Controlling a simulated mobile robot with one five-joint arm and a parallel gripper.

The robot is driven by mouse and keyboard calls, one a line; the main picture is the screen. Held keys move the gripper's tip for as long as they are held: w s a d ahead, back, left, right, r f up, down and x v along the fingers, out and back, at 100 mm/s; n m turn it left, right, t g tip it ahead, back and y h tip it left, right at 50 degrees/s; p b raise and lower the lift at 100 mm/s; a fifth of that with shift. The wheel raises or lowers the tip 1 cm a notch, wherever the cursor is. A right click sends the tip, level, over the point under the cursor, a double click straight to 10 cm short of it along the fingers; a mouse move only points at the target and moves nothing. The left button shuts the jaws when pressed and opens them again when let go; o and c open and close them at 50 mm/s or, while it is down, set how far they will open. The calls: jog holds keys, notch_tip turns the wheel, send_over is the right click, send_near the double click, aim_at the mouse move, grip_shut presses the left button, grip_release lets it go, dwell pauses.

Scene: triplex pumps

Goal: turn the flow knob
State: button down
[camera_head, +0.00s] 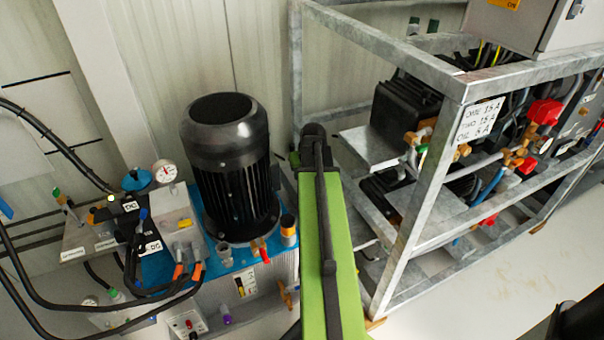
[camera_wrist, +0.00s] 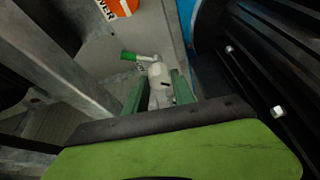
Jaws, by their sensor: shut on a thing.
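In the wrist view, my gripper (camera_wrist: 158,88) has its two green fingers on either side of a pale grey fitting (camera_wrist: 158,72) and is shut on it. The fitting is rounded, and its lower part is between the fingers. A small lever with a green tip (camera_wrist: 129,56) sticks out to the left at its top. No marking shows that this is the flow knob, so I cannot tell for sure. In the head view, my green arm rises in the middle, and my gripper and the fitting are hidden.
A black finned motor (camera_head: 228,170) stands close to the gripper's right in the wrist view (camera_wrist: 270,75). A grey metal frame (camera_head: 430,175) with pumps stands to the right. Hoses (camera_head: 60,300) and a gauge (camera_head: 164,171) are at left. Bare floor (camera_head: 470,285) shows lower right.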

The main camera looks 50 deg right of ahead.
jog(key=m, duration=0.1)
jog(key=m+h, duration=0.1)
jog(key=m, duration=0.1)
jog(key=m+g, duration=0.1)
jog(key=shift+w+a+m, duration=0.2)
jog(key=shift+a+m, duration=0.1)
jog(key=shift+w+a+m+g+h, duration=0.1)
jog(key=shift+m+g+h, duration=0.5)
jog(key=shift+m, duration=1.4)
jog(key=c, duration=1.1)
grip_release()
jog(key=shift+o, duration=0.2)
